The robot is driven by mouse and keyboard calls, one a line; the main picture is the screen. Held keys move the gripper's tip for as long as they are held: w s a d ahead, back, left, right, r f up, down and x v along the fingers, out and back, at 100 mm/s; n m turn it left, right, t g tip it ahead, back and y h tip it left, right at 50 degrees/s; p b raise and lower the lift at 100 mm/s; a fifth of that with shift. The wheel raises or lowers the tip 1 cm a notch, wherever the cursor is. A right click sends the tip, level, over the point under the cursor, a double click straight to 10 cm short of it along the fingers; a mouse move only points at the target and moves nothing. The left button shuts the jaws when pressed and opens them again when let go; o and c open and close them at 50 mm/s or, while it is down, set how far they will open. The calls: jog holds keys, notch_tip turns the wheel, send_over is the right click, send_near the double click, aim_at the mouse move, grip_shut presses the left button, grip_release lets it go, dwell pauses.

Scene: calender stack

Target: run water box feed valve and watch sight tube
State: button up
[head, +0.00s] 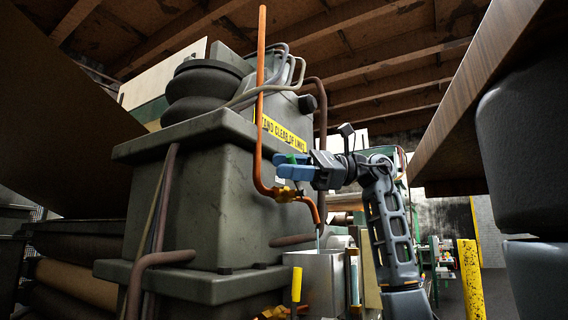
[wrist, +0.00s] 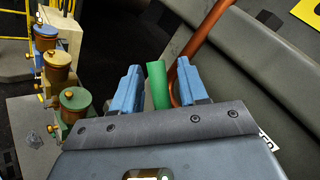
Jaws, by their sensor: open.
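My gripper (head: 290,167) points left beside the copper feed pipe (head: 259,110), its blue fingers apart. In the head view, the handle (head: 291,158) shows only partly above the fingers. A brass valve body (head: 285,194) sits on the pipe below. The pipe bends down over the grey water box (head: 317,272), with a thin pale-blue streak (head: 318,241) under its outlet. An upright slim tube (head: 354,282), apparently the sight tube, stands at the box's right.
The large grey machine housing (head: 200,200) with a yellow warning sign (head: 283,133) stands close behind the pipe. A yellow handle (head: 296,285) stands before the water box. A yellow post (head: 471,280) is at right. In the wrist view, several capped cylinders (wrist: 74,101) stand at left.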

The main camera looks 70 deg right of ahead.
jog(key=shift+w+a, duration=0.2)
jog(key=shift+w, duration=0.1)
jog(key=shift+c, duration=0.3)
grip_shut()
